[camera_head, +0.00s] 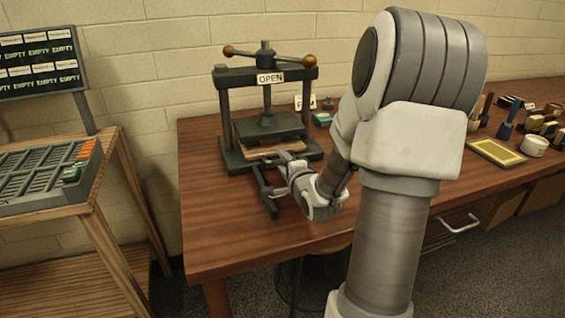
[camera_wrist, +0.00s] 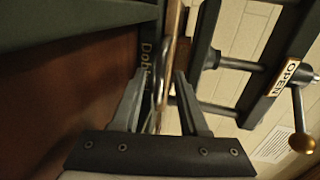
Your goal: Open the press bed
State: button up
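The dark green press (camera_head: 267,110) stands on the wooden table, with an "OPEN" sign (camera_head: 270,77) on its top beam; the sign also shows in the wrist view (camera_wrist: 291,76). Its wood-coloured bed (camera_head: 262,152) lies low between the posts, under the raised plate. Dark rails (camera_head: 266,193) run out from the front. My gripper (camera_head: 283,172) is at the front of the bed, partly hidden by my arm. In the wrist view my gripper (camera_wrist: 160,78) has its fingers apart, with a thin metal handle (camera_wrist: 164,82) between them. I see gaps beside the handle.
The brown table (camera_head: 215,222) has clear room left of the press. A slotted rack (camera_head: 48,178) stands on a separate stand at the left, below an "EMPTY" board (camera_head: 38,62). A yellow framed tray (camera_head: 497,152) and a white pot (camera_head: 535,145) are at the right.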

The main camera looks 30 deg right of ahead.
grip_shut()
dwell(1.2)
